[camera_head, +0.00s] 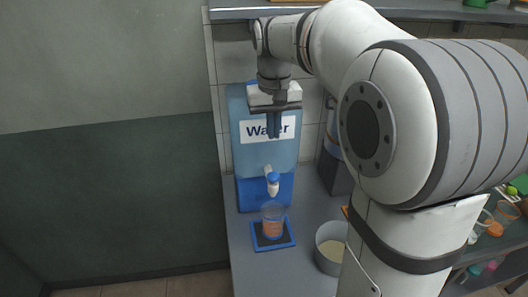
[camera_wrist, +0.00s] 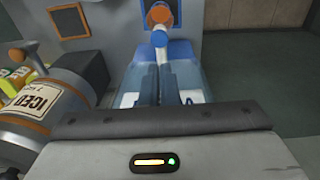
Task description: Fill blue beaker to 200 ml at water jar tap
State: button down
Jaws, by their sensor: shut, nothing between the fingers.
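The water jar (camera_head: 262,150) is a blue translucent dispenser labelled "Water", standing on the counter by the wall. My gripper (camera_head: 274,134) points down, shut and empty, above the tap at the jar's label.
A grey pot of pale liquid (camera_head: 331,248) stands right of the pad. A drum labelled "ICED" (camera_wrist: 42,105) and a black box (camera_wrist: 88,72) stand beside the jar in the wrist view. A shelf edge (camera_head: 235,13) runs above. Counter in front of the pad is clear.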

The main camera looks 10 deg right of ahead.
jog(key=shift+w+r, duration=0.1)
jog(key=shift+r, duration=0.05)
jog(key=shift+a, duration=0.1)
jog(key=p, duration=0.2)
send_near(272, 178)
jog(key=f, duration=0.6)
jog(key=shift+w+f, duration=0.2)
jog(key=shift+f, duration=0.2)
jog(key=shift+f, duration=0.1)
